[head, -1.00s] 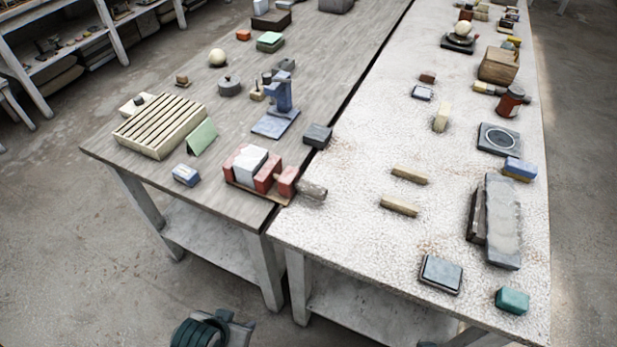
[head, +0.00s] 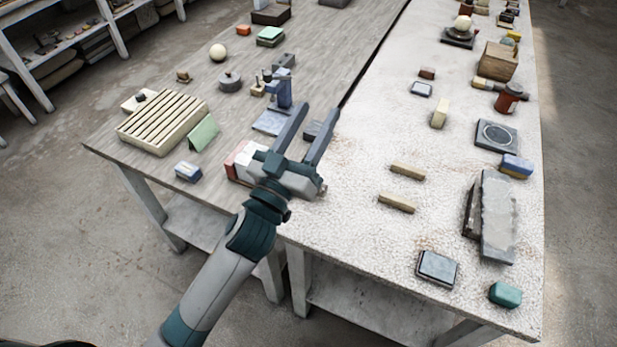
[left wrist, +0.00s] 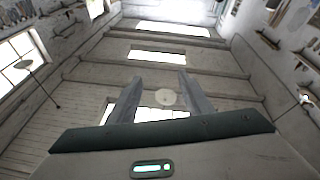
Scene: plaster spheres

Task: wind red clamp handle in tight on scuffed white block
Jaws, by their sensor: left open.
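The red clamp (head: 231,168) lies at the near right corner of the grey wooden table, mostly hidden behind my left gripper. A sliver of the scuffed white block (head: 240,153) shows in it, left of the gripper's body. The clamp's handle end is hidden by the gripper, so I cannot tell how tight it is. In the left wrist view the open fingers (left wrist: 160,76) point at wall and ceiling. My right gripper is not in view.
A blue stand (head: 274,120) and a dark block (head: 312,131) are just beyond the gripper. Two yellowish bars (head: 397,203) lie right on the speckled white table (head: 360,230).

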